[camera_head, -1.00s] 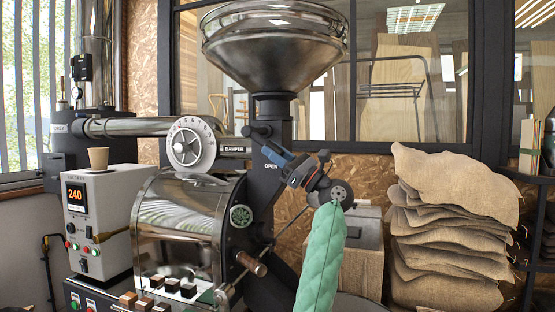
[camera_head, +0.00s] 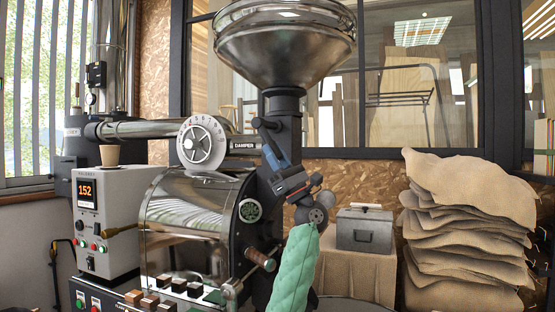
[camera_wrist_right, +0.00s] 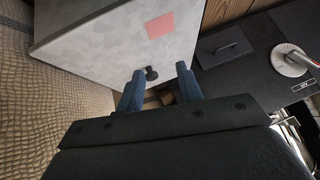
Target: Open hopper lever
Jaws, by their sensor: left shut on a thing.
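The coffee roaster's hopper (camera_head: 283,48) is a steel funnel on a dark neck in the head view. Below the neck is the dark hopper lever (camera_head: 260,124), running down to the right. My left gripper (camera_head: 277,165), on the arm with the green sleeve, is shut on the lever at the neck's front. Its blue fingers and body hide part of the lever and the panel behind. My right gripper (camera_wrist_right: 159,88) shows only in the right wrist view. Its two blue fingers are apart and empty, in front of a pale grey panel with a dark knob (camera_wrist_right: 152,73).
A white damper dial (camera_head: 202,143) is left of the neck. A control box (camera_head: 105,222) carries a paper cup (camera_head: 110,155). The steel drum housing (camera_head: 190,205) is below the dial. A grey metal box (camera_head: 364,229) and stacked burlap sacks (camera_head: 465,225) stand at right.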

